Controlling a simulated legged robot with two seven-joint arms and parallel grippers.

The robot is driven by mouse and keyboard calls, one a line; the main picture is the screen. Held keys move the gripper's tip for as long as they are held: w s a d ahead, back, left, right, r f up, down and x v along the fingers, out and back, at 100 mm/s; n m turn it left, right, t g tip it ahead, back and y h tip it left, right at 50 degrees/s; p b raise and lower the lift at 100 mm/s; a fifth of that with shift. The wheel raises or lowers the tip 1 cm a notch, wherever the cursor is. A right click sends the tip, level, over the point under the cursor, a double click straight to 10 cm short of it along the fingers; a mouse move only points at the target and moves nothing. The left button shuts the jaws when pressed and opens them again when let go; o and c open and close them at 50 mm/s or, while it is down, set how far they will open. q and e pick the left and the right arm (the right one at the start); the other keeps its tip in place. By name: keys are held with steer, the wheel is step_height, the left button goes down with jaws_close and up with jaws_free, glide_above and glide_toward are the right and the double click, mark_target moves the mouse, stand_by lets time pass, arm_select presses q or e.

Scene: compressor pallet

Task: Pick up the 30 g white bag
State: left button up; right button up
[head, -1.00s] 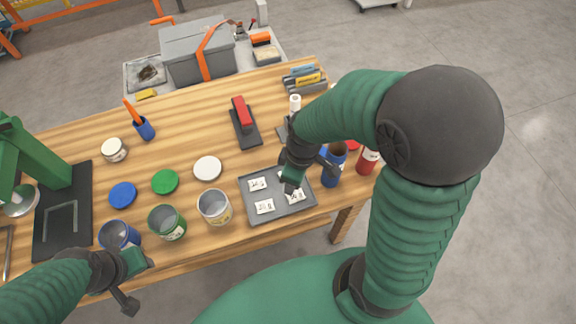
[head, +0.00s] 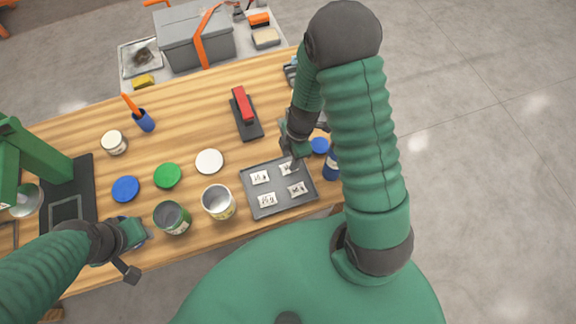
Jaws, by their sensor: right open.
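Several small white bags with dark print lie on a dark grey tray (head: 276,210): back left (head: 260,177), back right (head: 289,168), front left (head: 267,200) and front right (head: 297,188). The print is too small to read surely, so I cannot tell which is the 30 g white bag. My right gripper (head: 292,153) is open, pointing down at the tray's back edge, close to the back right bag and partly over it. Whether it touches the bag is unclear. My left gripper (head: 134,250) hangs by the table's front edge, away from the tray; its jaw opening is unclear.
Two open cans (head: 218,203) (head: 172,218) stand left of the tray. White (head: 209,161), green (head: 167,176) and blue (head: 125,189) lids lie behind them. A red-topped stapler-like tool (head: 244,106) lies behind the tray. A blue container (head: 331,164) stands right, partly hidden by my arm.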

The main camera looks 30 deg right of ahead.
mark_target(288, 167)
steer(key=f, duration=0.4)
steer(key=shift+s+f, duration=0.1)
steer(key=shift+s, duration=0.1)
steer(key=shift+w+a+f, duration=0.15)
steer(key=shift+a, duration=0.15)
steer(key=c, duration=0.5)
jaws_close()
